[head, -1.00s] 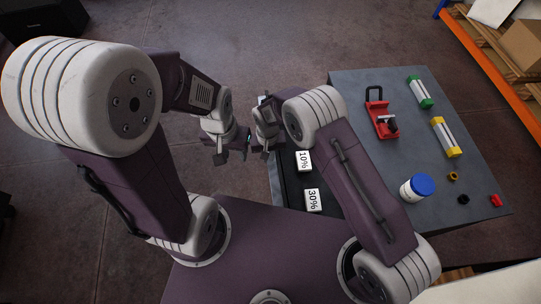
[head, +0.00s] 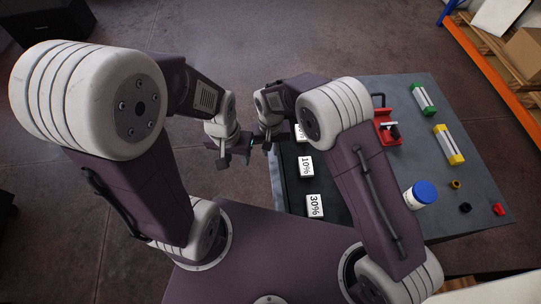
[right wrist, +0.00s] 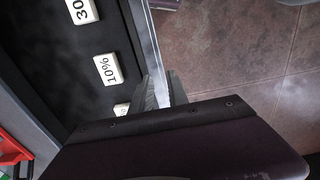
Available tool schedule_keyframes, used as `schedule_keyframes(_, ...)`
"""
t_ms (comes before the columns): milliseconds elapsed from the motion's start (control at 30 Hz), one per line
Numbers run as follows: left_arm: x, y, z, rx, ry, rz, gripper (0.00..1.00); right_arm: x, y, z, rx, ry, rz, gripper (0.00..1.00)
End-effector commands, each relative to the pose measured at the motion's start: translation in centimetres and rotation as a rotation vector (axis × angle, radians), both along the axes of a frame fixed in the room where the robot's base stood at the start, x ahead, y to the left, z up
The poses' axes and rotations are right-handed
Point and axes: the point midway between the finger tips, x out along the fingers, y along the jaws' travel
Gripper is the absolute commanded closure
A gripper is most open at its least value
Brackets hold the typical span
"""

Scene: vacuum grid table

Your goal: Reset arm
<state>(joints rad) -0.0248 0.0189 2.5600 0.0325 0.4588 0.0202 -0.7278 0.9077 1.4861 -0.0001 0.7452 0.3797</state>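My left gripper (head: 235,160) hangs in front of the table's left edge in the head view, its two dark fingers apart and nothing between them. My right gripper (head: 271,143) is close to its right, by the table edge. In the right wrist view, the right gripper's fingers (right wrist: 163,92) are apart and empty, beside the black strip with the labelled blocks. My right arm's elbow covers part of the table in the head view.
The grey table (head: 465,115) holds a black tray (head: 287,170) with white 10% (head: 306,166) and 30% (head: 315,206) blocks, and a third partly hidden. A red holder (head: 385,128), green (head: 424,99) and yellow (head: 449,145) pieces and a blue-lidded jar (head: 420,195) stand right.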

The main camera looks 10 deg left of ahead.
Motion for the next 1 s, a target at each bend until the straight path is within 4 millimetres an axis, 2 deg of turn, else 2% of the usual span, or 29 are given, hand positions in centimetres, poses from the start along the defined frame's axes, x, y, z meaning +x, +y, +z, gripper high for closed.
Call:
schedule_keyframes(133, 0.0, 0.0, 0.0, 0.000, 0.000, 0.000, 0.64, 0.0, 0.0, 0.8, 0.000, 0.001, 0.000, 0.80)
schedule_keyframes(600, 0.0, 0.0, 0.0, 0.000, 0.000, 0.000, 0.64, 0.0, -0.1, 0.8, 0.000, 0.001, -0.002, 0.80)
schedule_keyframes(667, 0.0, 0.0, 0.2, 0.000, 0.000, 0.000, 0.64, 0.7, -0.7, 1.1, 0.002, -0.002, -0.023, 0.80)
schedule_keyframes(733, 0.0, 0.0, 0.5, 0.000, 0.000, 0.000, 0.64, 2.9, -1.9, 3.2, 0.027, -0.033, -0.074, 0.80)
schedule_keyframes(767, 0.0, 0.0, 0.7, 0.000, 0.000, 0.000, 0.64, 4.2, -2.7, 4.6, 0.043, -0.054, -0.105, 0.80)
schedule_keyframes(800, 0.0, 0.0, 1.0, 0.000, 0.000, 0.000, 0.64, 5.7, -4.7, 6.9, 0.060, -0.079, -0.160, 0.80)
schedule_keyframes(867, 0.0, 0.0, 1.5, 0.000, 0.000, 0.000, 0.64, 6.9, -9.2, 10.4, 0.073, -0.105, -0.261, 0.80)
schedule_keyframes(900, 0.0, 0.0, 1.8, 0.000, 0.000, 0.000, 0.64, 7.0, -12.6, 12.4, 0.077, -0.119, -0.330, 0.80)
schedule_keyframes(933, 0.0, 0.0, 2.0, 0.000, 0.000, 0.000, 0.64, 6.5, -15.1, 13.7, 0.079, -0.127, -0.374, 0.80)
schedule_keyframes(967, 0.0, 0.0, 2.3, 0.000, 0.000, 0.000, 0.64, 5.8, -17.6, 14.8, 0.079, -0.136, -0.416, 0.80)
schedule_keyframes(1000, 0.0, 0.0, 2.6, 0.000, 0.000, 0.000, 0.64, 4.2, -20.8, 16.0, 0.078, -0.144, -0.465, 0.80)
